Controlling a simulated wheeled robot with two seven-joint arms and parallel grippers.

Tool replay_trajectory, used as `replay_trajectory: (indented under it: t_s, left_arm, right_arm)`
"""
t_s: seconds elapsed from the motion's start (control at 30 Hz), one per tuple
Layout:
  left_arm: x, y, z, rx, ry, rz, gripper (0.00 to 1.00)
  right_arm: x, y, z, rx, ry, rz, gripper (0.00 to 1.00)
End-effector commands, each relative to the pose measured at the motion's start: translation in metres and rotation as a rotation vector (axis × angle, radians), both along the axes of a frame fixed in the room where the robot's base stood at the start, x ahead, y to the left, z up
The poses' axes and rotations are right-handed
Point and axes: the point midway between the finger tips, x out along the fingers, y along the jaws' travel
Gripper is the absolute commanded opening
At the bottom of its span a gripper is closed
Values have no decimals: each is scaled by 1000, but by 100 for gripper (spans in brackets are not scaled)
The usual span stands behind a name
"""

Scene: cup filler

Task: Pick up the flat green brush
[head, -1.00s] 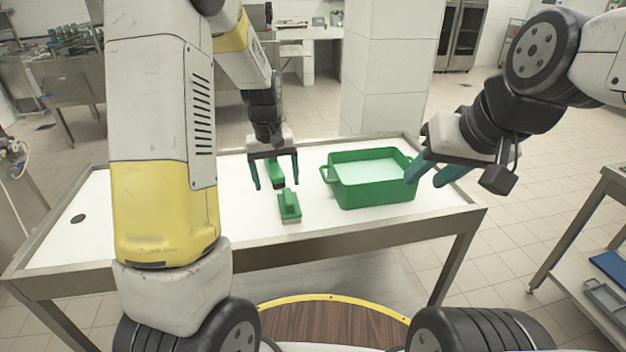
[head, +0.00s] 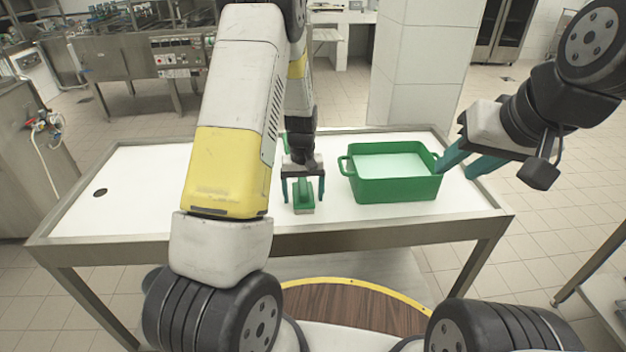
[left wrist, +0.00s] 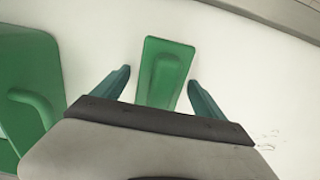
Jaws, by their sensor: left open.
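A green brush (head: 303,199) with a flat base and a raised grip lies on the white tabletop near its front edge. It also shows in the left wrist view (left wrist: 165,73), lying between and beyond my fingertips. My left gripper (head: 303,191) is open over this brush, one finger on each side, holding nothing; I cannot tell how high above it. Another green piece (head: 284,143) shows behind my left arm, mostly hidden. My right gripper (head: 463,168) is open and empty, right of the green tub.
A green tub (head: 395,187) with white contents stands on the table (head: 130,205), right of the brush. It also shows at the left of the left wrist view (left wrist: 30,85).

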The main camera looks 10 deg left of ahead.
Motion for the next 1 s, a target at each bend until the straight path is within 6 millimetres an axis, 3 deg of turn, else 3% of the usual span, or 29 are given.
replay_trajectory:
  t_s: [0.2, 0.57, 1.0]
  left_arm:
    - [0, 0, 0, 0, 0, 0, 80]
    - [0, 0, 0, 0, 0, 0, 9]
    - [0, 0, 10, -1, -1, -1, 9]
  right_arm:
    - [0, 0, 0, 0, 0, 0, 36]
    - [0, 0, 0, 0, 0, 0, 36]
    - [0, 0, 0, 0, 0, 0, 36]
